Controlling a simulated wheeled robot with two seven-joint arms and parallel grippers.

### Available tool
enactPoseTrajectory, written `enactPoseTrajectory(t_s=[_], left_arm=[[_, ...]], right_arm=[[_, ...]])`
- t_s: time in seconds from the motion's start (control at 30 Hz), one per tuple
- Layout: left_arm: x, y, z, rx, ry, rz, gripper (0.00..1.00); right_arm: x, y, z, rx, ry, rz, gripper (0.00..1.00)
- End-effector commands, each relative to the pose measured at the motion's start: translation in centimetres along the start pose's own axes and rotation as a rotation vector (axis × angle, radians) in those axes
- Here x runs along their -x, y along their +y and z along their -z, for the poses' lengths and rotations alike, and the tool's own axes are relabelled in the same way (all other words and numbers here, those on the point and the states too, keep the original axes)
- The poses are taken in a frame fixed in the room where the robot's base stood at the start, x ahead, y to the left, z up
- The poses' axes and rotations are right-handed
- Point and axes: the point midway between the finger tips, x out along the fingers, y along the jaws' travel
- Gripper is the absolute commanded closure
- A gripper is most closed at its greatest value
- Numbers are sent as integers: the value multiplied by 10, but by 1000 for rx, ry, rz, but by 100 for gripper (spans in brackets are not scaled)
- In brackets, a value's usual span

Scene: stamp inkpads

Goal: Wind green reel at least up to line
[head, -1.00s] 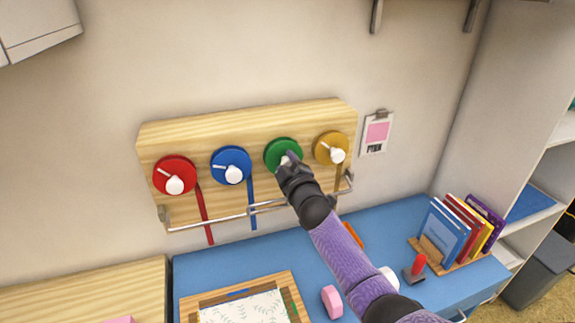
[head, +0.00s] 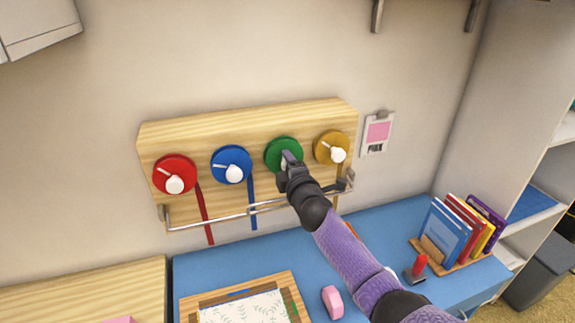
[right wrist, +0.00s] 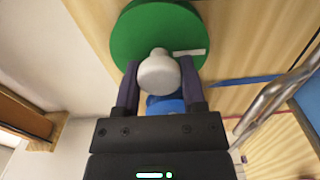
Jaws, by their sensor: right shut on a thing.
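The green reel (head: 281,150) is on the wooden board (head: 200,134) on the wall, between the blue reel (head: 231,160) and the yellow reel (head: 328,146). In the right wrist view the green reel (right wrist: 150,38) fills the top, with its white knob (right wrist: 159,72) in front. My right gripper (head: 287,160) is at the front of the green reel. Its fingers (right wrist: 160,85) stand on both sides of the white knob, shut on it. The green ribbon and any line are hidden or not clear. My left gripper is not in view.
A red reel (head: 174,172) is at the board's left end. A metal rail (head: 230,214) runs across the board's lower front. Below is a blue desk (head: 215,262) with a framed tray, a pink object (head: 332,301), a red-handled stamp (head: 418,267) and books (head: 455,230).

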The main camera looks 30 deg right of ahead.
Motion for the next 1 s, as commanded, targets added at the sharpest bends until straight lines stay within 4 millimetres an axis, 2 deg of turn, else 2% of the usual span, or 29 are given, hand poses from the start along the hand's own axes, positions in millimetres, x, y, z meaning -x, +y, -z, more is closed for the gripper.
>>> enactPoseTrajectory(t_s=[0.33,0.37,0.5,0.83,1.0], left_arm=[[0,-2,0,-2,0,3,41],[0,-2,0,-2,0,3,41],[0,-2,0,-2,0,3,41],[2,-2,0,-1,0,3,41],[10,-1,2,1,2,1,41]], right_arm=[[0,-2,0,1,0,4,100],[0,-2,0,1,0,4,43],[0,-2,0,0,0,3,14],[3,0,0,0,1,1,14],[30,1,0,1,3,3,14]])
